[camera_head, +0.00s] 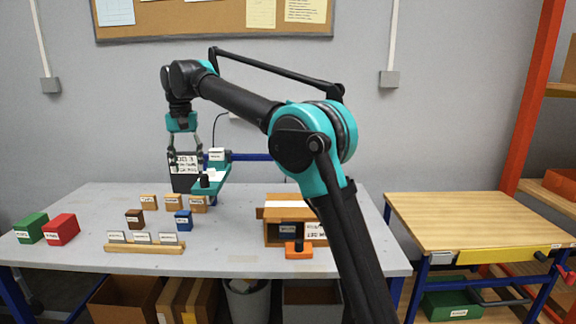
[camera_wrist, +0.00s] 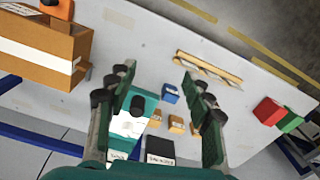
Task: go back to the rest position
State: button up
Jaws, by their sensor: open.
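My gripper (camera_head: 186,163) is raised over the back left of the grey table (camera_head: 240,230) and points down. Its two fingers are spread apart with nothing held between them, as the wrist view (camera_wrist: 157,82) also shows. The teal plotter (camera_head: 213,181) stands on the table just below and beside the fingers; a white patch and a black knob show on it in the wrist view (camera_wrist: 124,126). A dark labelled block (camera_wrist: 160,149) is behind it.
Small tan blocks (camera_head: 148,202), a brown block (camera_head: 134,216) and a blue block (camera_head: 183,217) stand near a wooden card rack (camera_head: 145,248). Green (camera_head: 31,227) and red (camera_head: 62,229) boxes are at the left, an open wooden box (camera_head: 276,213) at the right. A wooden bench (camera_head: 470,220) stands further right.

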jog(key=d+f+t, duration=0.1)
jog(key=d+f, duration=0.4)
jog(key=d, duration=0.5)
jog(key=d+f+m, duration=0.1)
jog(key=d+f, duration=0.4)
jog(key=d, duration=0.5)
jog(key=d+f+t, duration=0.1)
jog(key=d+f, duration=0.4)
jog(key=d, duration=0.5)
jog(key=s+d+f+m+t, duration=0.1)
jog(key=s+d+f+t, duration=0.1)
jog(key=s+d+f, duration=1.6)
jog(key=s+d, duration=0.1)
jog(key=s, duration=0.3)
jog(key=shift+s+d+f, duration=0.2)
jog(key=shift+d, duration=0.05)
